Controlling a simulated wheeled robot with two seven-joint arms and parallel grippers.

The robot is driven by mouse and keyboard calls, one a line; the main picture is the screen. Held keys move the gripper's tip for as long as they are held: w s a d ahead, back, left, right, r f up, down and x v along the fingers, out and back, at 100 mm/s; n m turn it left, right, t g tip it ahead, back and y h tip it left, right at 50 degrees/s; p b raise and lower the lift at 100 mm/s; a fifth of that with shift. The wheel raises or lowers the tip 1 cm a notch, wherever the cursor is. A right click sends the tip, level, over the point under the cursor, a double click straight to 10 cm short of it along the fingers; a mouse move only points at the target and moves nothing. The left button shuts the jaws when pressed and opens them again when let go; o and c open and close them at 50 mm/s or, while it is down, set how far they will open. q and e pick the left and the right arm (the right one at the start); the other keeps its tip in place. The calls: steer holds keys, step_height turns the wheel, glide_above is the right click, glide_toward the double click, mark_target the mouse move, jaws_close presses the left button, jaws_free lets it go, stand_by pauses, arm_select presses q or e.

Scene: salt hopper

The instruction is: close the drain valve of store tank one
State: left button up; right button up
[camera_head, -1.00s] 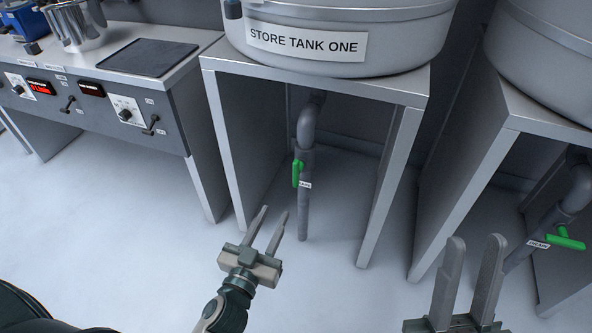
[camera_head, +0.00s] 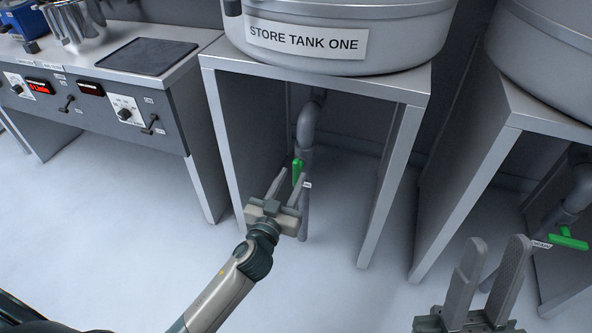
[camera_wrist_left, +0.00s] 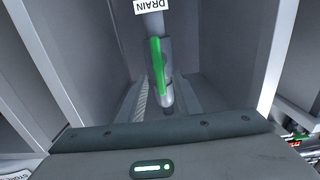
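Store tank one (camera_head: 400,45) stands on a grey stand. Below it a drain pipe (camera_head: 308,128) bends down and carries a green valve handle (camera_head: 298,172), which lies along the pipe. My left gripper (camera_head: 287,180) is open, with its fingers on either side of the green handle in the head view. In the left wrist view the green handle (camera_wrist_left: 157,66) shows ahead between the fingers, under a DRAIN label (camera_wrist_left: 151,6). I cannot tell whether the fingers touch it. My right gripper (camera_head: 496,246) is open and empty at the lower right.
The stand's side panels and front legs (camera_head: 391,188) flank the pipe. A second tank at right has a drain pipe with a green handle (camera_head: 568,238) turned across its pipe. A control bench (camera_head: 110,100) stands at left. The floor in front is clear.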

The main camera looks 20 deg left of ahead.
mark_target(295, 172)
arm_select(q)
steer(key=shift+w, duration=2.15)
jaws_close()
